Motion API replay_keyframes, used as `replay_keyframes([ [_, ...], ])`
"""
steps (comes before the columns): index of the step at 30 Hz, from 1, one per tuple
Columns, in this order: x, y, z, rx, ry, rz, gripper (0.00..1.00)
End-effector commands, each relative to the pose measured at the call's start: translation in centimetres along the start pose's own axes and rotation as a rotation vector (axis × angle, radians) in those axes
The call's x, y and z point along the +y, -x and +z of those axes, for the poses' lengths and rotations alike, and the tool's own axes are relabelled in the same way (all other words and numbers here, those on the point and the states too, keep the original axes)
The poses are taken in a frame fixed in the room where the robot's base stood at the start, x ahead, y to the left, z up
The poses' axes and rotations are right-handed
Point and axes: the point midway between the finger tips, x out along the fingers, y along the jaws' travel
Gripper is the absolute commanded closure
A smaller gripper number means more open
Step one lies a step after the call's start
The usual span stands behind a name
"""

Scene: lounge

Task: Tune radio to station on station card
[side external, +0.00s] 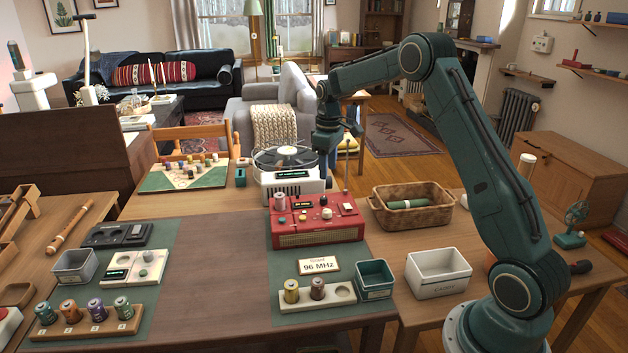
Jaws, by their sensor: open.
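The red radio (318,234) stands on the green mat at the right of the dark table. Its top carries a small lit display (307,204), too small to read, plus knobs and buttons, among them a pale knob (326,213). A cylinder stands at its left end, and a thin antenna rises at its back right. The station card (319,265) leans in front of the radio and reads "96 MHz". My gripper (334,150) is open, hanging above and behind the radio, beside the record player. It appears empty and touches neither the radio nor the card.
A record player (287,165) stands behind the radio. A holder with two cylinders (317,298) and a teal bin (374,279) stand in front. The table's middle is clear.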

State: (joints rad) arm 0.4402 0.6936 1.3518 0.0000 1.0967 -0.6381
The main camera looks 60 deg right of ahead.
Motion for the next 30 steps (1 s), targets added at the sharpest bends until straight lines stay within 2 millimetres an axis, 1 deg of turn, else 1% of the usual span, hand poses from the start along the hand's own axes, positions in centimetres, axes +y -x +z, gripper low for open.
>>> replay_keyframes([
  [5,0.0,-0.4,0.0,-0.001,0.000,0.000,0.51],
  [11,-0.1,-1.9,0.0,-0.002,-0.001,-0.001,0.51],
  [17,-0.1,-4.5,0.1,-0.002,-0.001,-0.002,0.51],
  [30,-0.1,-11.1,0.1,-0.002,-0.001,-0.002,0.51],
])
